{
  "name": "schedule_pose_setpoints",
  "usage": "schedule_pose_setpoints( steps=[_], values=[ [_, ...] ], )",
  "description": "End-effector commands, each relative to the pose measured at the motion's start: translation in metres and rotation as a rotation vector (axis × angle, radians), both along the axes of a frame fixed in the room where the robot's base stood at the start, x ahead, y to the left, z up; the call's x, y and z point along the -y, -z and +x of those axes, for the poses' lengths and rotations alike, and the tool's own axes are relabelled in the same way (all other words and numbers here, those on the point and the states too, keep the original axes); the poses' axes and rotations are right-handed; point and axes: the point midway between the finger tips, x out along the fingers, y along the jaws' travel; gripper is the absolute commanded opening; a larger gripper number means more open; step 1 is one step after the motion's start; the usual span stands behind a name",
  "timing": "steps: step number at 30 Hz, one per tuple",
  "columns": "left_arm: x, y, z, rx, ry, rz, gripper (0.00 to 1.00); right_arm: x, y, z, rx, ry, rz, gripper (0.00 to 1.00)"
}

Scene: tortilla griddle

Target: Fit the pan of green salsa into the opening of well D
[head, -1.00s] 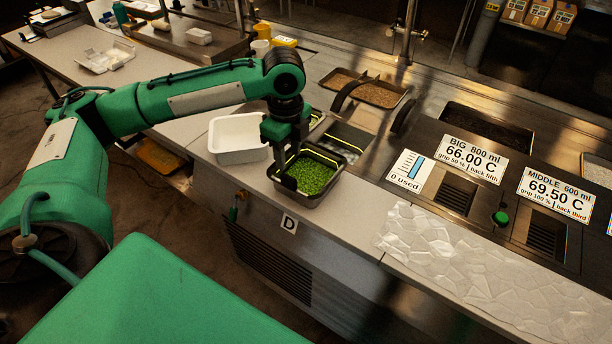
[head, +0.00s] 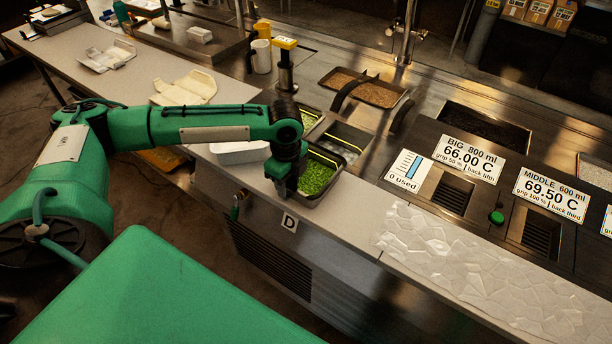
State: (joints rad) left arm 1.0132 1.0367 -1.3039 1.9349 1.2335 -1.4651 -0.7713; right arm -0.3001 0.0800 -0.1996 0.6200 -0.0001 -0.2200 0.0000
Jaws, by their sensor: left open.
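The pan of green salsa (head: 316,178) is a metal pan with bright green contents. It is at the counter's front edge, directly behind the D label (head: 290,222). I cannot tell whether it is fully seated in the well opening or stands proud of it. My left gripper (head: 284,188) is open at the pan's left side, its fingers pointing down. It hides the pan's left end, and I cannot tell whether it touches the rim. My right gripper is not in view.
A white tub (head: 240,153) sits left of the pan, partly hidden by my left arm. Behind the pan are a well with green contents (head: 308,120) and a brown-filled pan (head: 365,92). A yellow-topped pump (head: 285,65) stands further back. Crumpled clear film (head: 430,235) covers the counter at right.

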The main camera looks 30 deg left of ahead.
Motion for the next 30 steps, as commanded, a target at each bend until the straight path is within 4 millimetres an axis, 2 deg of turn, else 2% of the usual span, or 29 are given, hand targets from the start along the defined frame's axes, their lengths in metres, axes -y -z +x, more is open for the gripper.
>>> schedule_pose_setpoints(
  steps=[1, 7, 22, 26, 30],
  values=[
    [0.0, 0.0, 0.0, 0.0, 0.0, 0.0, 0.41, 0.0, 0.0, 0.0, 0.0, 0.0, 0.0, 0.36],
    [0.0, 0.0, 0.0, 0.0, 0.0, 0.0, 0.01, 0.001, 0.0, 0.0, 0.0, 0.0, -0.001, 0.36],
    [0.0, -0.004, 0.0, 0.0, 0.0, -0.001, 0.0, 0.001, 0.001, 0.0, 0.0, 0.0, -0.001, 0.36],
    [0.0, -0.014, 0.001, 0.002, 0.0, -0.001, 0.0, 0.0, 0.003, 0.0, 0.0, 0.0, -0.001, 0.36],
    [0.001, -0.037, 0.001, 0.005, 0.001, -0.001, 0.0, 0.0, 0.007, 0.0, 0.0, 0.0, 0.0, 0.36]
  ],
)
